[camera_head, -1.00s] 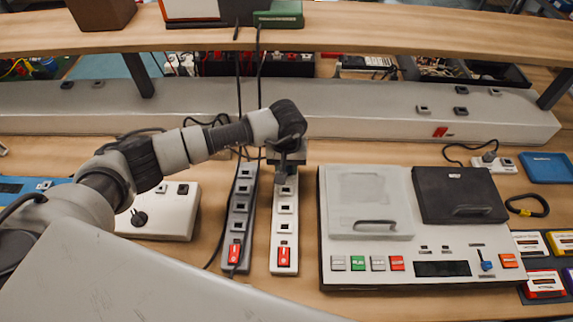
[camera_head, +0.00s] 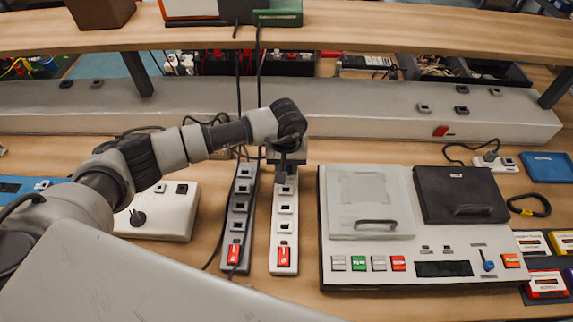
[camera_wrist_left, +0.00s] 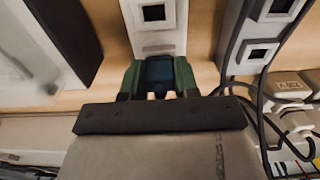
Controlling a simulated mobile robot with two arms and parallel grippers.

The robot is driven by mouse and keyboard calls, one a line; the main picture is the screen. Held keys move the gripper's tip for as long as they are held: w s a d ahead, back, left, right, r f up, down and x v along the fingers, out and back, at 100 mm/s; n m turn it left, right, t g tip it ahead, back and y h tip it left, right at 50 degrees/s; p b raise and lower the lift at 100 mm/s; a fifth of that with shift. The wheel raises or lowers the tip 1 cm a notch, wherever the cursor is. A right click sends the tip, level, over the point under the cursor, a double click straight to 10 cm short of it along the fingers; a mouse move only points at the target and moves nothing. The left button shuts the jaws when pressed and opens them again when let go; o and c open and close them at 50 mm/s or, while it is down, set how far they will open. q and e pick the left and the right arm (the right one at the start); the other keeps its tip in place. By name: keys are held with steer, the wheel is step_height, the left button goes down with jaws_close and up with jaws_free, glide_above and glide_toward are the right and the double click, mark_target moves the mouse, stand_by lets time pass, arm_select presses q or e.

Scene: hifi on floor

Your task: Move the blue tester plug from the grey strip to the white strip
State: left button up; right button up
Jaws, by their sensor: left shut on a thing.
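The white strip (camera_head: 285,228) lies on the bench, with several sockets and a red switch at its near end. The grey strip (camera_head: 238,226) lies just left of it, and its visible sockets look empty. My left gripper (camera_head: 285,172) is at the far end of the white strip, pointing down. In the left wrist view, its green fingers are shut on the dark blue tester plug (camera_wrist_left: 160,74), in line with the white strip (camera_wrist_left: 157,42). The grey strip (camera_wrist_left: 262,30) is to the right there. The plug's underside is hidden, so I cannot tell whether it is seated. My right gripper is out of view.
A white device with lids (camera_head: 370,205) and buttons stands close on the right. A white box (camera_head: 165,215) with a black plug is on the left. A long grey trunking (camera_head: 370,115) runs behind. Black cables pass beside the grey strip. A black carabiner (camera_head: 530,206) lies far right.

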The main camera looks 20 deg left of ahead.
arm_select(q)
steer(key=o, duration=1)
steer(key=shift+c, duration=0.2)
step_height(320, 180, up, 10)
steer(key=b, duration=0.2)
steer(key=shift+r+b, duration=0.1)
steer(key=shift+b, duration=0.2)
steer(key=shift+r+p, duration=0.95)
steer(key=shift+r, duration=1.9)
